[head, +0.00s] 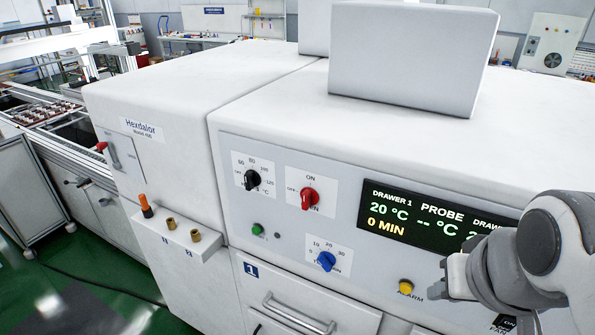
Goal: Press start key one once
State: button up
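The white machine has a front panel (330,185) facing me. A small green round key (257,229) sits at the panel's lower left, with small print below it that I cannot read clearly. It is above the drawer marked 1 (295,300). A tiny dark round spot is just right of the key. My gripper (447,278) is at the right, in front of the panel near the yellow alarm button (405,286), well to the right of the green key. Its fingertips are seen from the side, so their opening is unclear. Nothing touches the green key.
Around the key are a black dial (252,180), a red switch (309,197) and a blue dial (326,261). A lit display (428,218) is at the right. A white ledge (180,240) with an orange-topped tool (146,206) and brass fittings juts out at the left.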

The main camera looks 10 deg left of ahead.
grip_shut()
dwell(1.4)
